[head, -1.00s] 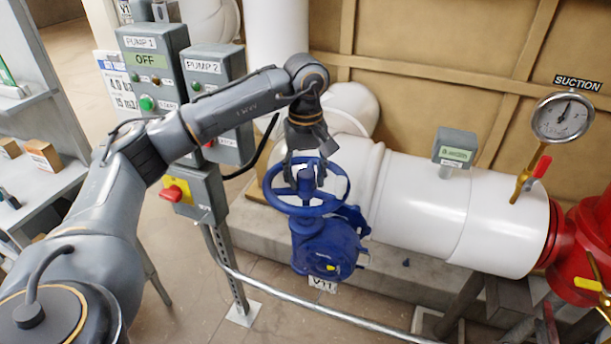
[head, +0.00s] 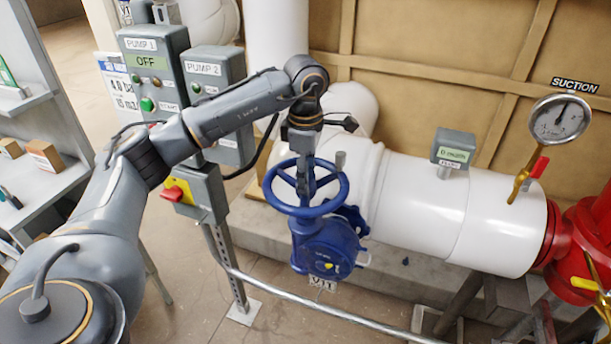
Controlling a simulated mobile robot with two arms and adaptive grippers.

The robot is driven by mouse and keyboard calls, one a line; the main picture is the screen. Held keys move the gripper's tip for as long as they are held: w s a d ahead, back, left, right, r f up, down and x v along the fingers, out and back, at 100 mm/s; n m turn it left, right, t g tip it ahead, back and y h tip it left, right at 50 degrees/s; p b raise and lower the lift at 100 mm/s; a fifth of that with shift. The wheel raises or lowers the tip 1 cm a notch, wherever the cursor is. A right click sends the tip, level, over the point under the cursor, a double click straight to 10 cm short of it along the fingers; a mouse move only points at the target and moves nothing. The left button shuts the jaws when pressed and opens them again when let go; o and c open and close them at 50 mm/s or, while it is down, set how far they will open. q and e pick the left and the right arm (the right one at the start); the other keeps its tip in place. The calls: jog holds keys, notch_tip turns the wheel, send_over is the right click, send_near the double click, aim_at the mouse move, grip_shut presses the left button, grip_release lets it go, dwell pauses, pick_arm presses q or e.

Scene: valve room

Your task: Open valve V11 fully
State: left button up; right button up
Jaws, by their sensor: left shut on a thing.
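Valve V11 is a blue gate valve (head: 323,246) on the white pipe, with its V11 tag (head: 322,284) hanging below the body. Its blue spoked handwheel (head: 340,197) lies roughly level on top. My left gripper (head: 306,178) points down from above into the middle of the handwheel, shut on it near the hub. The exact contact of the fingers is partly hidden by the gripper itself. My right gripper is out of view.
Pump control boxes (head: 151,68) stand left of the valve, PUMP 1 reading OFF. A flow display (head: 453,150) and a suction gauge (head: 559,118) sit on the white pipe (head: 420,200). A metal rail (head: 330,313) runs in front of the valve.

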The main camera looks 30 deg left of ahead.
pick_arm(q)
jog(key=n, duration=0.2)
jog(key=f+n, duration=0.1)
jog(key=n, duration=0.2)
jog(key=shift+s+d+p, duration=0.1)
jog(key=shift+s+p, duration=0.05)
jog(key=shift+p, duration=0.15)
jog(key=n, duration=0.4)
jog(key=shift+n, duration=0.3)
jog(key=o, duration=1.2)
jog(key=shift+w+r, duration=0.2)
